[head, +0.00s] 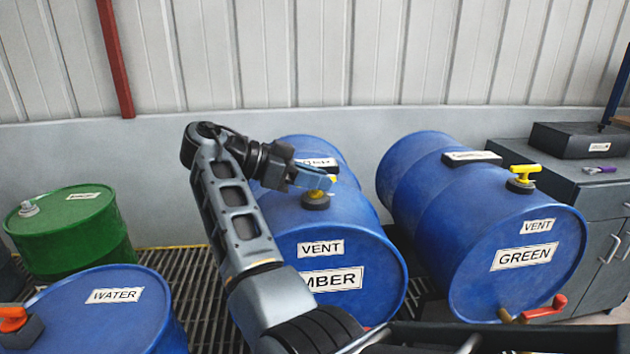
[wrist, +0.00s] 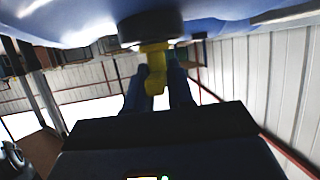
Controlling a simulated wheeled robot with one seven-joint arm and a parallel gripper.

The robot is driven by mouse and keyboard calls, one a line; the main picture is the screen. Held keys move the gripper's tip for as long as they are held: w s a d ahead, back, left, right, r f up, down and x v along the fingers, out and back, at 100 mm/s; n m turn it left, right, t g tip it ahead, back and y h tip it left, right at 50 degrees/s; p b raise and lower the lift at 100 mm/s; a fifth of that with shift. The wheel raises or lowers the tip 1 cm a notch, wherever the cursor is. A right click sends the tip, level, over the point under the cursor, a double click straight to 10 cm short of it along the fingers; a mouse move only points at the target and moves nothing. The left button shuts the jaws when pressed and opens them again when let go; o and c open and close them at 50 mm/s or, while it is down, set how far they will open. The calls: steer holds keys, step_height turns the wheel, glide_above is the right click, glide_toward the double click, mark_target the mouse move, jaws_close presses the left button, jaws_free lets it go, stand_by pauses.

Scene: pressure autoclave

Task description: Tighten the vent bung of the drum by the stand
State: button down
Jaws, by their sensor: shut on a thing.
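A blue drum (head: 345,250) lies on its side at the centre, with a VENT label and a label reading "MBER", its first part hidden behind my arm. On its top is a vent bung with a dark round base (head: 316,202) and a yellow handle. My gripper (head: 318,181) is shut on this yellow handle. In the wrist view, the two fingers of my gripper (wrist: 158,78) stand on either side of the yellow handle (wrist: 155,62), below the dark base (wrist: 150,28). The bung's seating on the drum is too small to judge.
A second blue drum (head: 440,215), labelled VENT and GREEN, lies to the right with its own yellow bung (head: 524,172) and a red tap handle (head: 546,309). A grey cabinet (head: 590,190) stands beyond it. A WATER drum (head: 105,320) and a green drum (head: 70,235) are left.

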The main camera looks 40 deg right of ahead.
steer(key=shift+f+m+g+y, duration=0.15)
steer(key=shift+m+g+y, duration=0.35)
steer(key=shift+m, duration=0.1)
steer(key=shift+s+d+g, duration=0.1)
steer(key=shift+g, duration=0.2)
steer(key=c, duration=1.1)
jaws_free()
steer(key=shift+o, duration=0.2)
steer(key=b+v, duration=0.1)
steer(key=v, duration=0.6)
steer(key=shift+w+a+r, duration=0.2)
steer(key=shift+w+a, duration=0.1)
steer(key=shift+s, duration=0.1)
